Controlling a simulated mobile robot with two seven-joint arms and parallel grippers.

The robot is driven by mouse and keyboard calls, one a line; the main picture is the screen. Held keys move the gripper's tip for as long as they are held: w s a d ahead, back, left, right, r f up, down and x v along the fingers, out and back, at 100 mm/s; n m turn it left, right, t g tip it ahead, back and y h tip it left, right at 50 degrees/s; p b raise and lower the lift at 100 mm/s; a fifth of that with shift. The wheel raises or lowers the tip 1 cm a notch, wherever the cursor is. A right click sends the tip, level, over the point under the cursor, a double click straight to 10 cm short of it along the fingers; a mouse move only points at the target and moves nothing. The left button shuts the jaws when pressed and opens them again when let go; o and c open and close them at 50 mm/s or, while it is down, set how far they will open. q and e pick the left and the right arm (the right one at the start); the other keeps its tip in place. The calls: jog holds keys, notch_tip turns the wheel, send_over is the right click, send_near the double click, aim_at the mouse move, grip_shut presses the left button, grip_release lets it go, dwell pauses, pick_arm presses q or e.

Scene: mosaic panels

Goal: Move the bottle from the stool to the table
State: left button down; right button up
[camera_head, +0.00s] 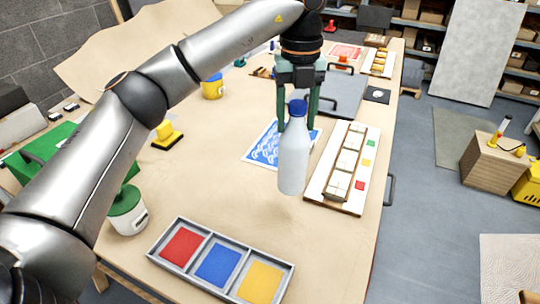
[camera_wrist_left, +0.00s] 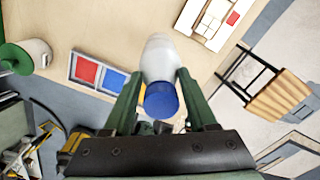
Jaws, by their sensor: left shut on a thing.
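A white bottle with a blue cap (camera_head: 292,155) hangs upright in my left gripper (camera_head: 297,112), over the near middle of the table (camera_head: 225,190). The gripper's green fingers are shut on the bottle just below its cap. I cannot tell whether the base touches the tabletop. In the left wrist view the bottle (camera_wrist_left: 159,62) points away between the two fingers (camera_wrist_left: 160,98), cap nearest the camera. A wooden-topped piece with a black frame (camera_wrist_left: 280,100), possibly the stool, shows at the right of that view. My right gripper is out of view.
A three-part tray with red, blue and yellow panels (camera_head: 168,258) lies near the table's front. A white board with tiles (camera_head: 318,190) lies right of the bottle, and a blue patterned sheet (camera_head: 262,146) behind it. A green-lidded pot (camera_head: 128,215) stands at the left.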

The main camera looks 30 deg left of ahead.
pick_arm(q)
jog(key=s+a+f, duration=0.2)
jog(key=a+f, duration=0.2)
jog(key=f, duration=0.5)
jog(key=shift+s+p, duration=0.3)
jog(key=shift+s, duration=0.05)
jog(key=shift+c, duration=0.8)
grip_release()
jog(key=shift+a, duration=0.1)
notch_tip(320, 180, up, 12)
